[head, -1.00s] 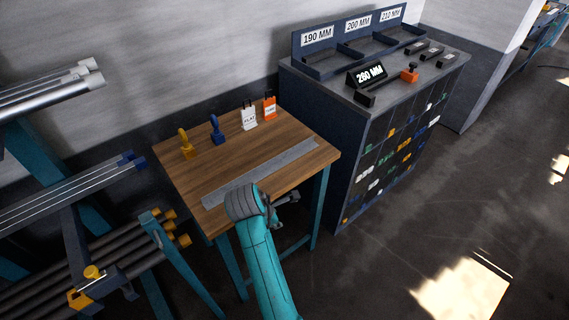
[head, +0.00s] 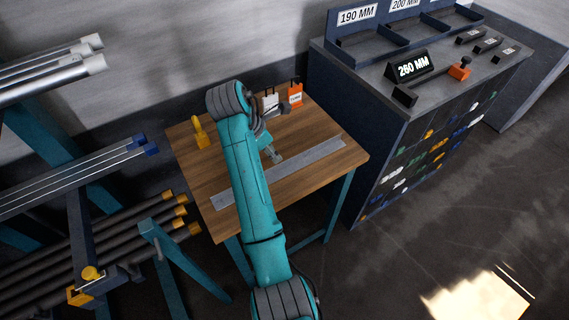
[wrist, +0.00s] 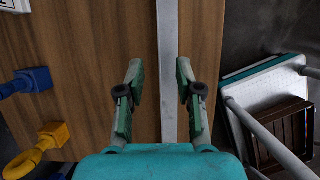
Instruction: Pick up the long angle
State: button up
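The long angle (head: 312,163) is a grey metal strip lying along the front part of the wooden table (head: 222,174). In the wrist view the long angle (wrist: 168,60) runs up the picture between the two fingers. My gripper (wrist: 160,82) is open, with one finger on each side of the strip and a gap to it on both sides. In the head view my gripper (head: 272,148) points down over the table near the strip. I cannot tell its exact height above the strip. My arm hides part of the strip.
Racks of bars (head: 110,235) stand left.

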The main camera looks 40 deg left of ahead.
aim_at(281, 164)
jog(key=x, duration=0.8)
jog(key=shift+f, duration=0.1)
grip_shut()
